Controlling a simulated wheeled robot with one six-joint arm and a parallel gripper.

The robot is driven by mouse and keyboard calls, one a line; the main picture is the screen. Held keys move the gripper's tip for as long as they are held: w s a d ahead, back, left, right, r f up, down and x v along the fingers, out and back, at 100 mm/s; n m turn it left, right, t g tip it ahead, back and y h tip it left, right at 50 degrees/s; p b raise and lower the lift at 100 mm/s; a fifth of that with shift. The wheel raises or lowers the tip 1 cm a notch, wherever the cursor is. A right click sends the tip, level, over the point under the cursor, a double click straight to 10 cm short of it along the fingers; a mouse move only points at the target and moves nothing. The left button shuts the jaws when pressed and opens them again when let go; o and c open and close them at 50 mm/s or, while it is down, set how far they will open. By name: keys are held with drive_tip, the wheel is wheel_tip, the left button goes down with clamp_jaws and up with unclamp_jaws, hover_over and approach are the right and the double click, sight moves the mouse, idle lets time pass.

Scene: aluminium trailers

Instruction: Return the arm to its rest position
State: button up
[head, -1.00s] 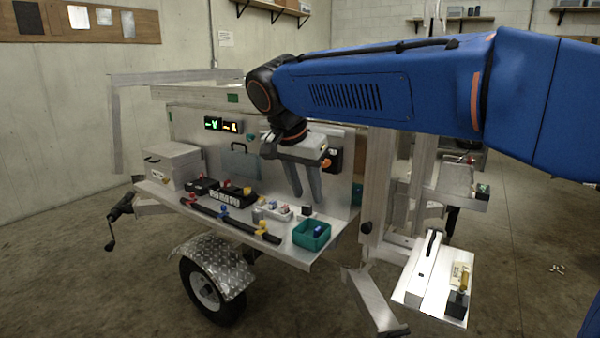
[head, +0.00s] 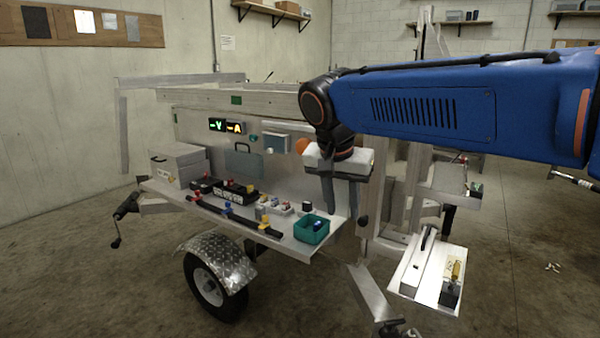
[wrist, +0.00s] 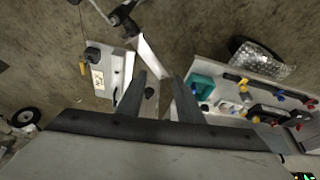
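My gripper (head: 343,200) hangs from the blue arm with its fingers pointing down, to the right of the teal bin on the trailer's shelf. In the wrist view its two fingers (wrist: 160,88) stand apart with nothing between them, so it is open and empty. The finger tips in the head view are in the air in front of the trailer's right part. The contact with anything around cannot be seen.
The trailer shelf (head: 260,238) carries a teal bin (head: 311,229), a black rail (head: 235,218) with coloured clamps, and a grey box (head: 178,166). A lower plate (head: 408,285) juts out at the right. The floor in front is clear.

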drive_tip(key=s+d+f+n+y, duration=0.1)
drive_tip(key=s+d+f, duration=0.2)
drive_tip(key=s+d, duration=0.3)
drive_tip(key=s+d+f+n, duration=0.2)
drive_tip(key=s+d+f, duration=0.2)
drive_tip(key=d, duration=0.3)
drive_tip(key=s+d+f+n, duration=0.1)
drive_tip(key=s+d+f, duration=0.2)
drive_tip(key=s+f, duration=0.2)
drive_tip(key=s+d+f+n+t+y, duration=0.1)
drive_tip(key=s+d+f, duration=0.2)
drive_tip(key=s+f, duration=0.3)
drive_tip(key=shift+s+d, duration=0.35)
drive_tip(key=shift+s, duration=0.3)
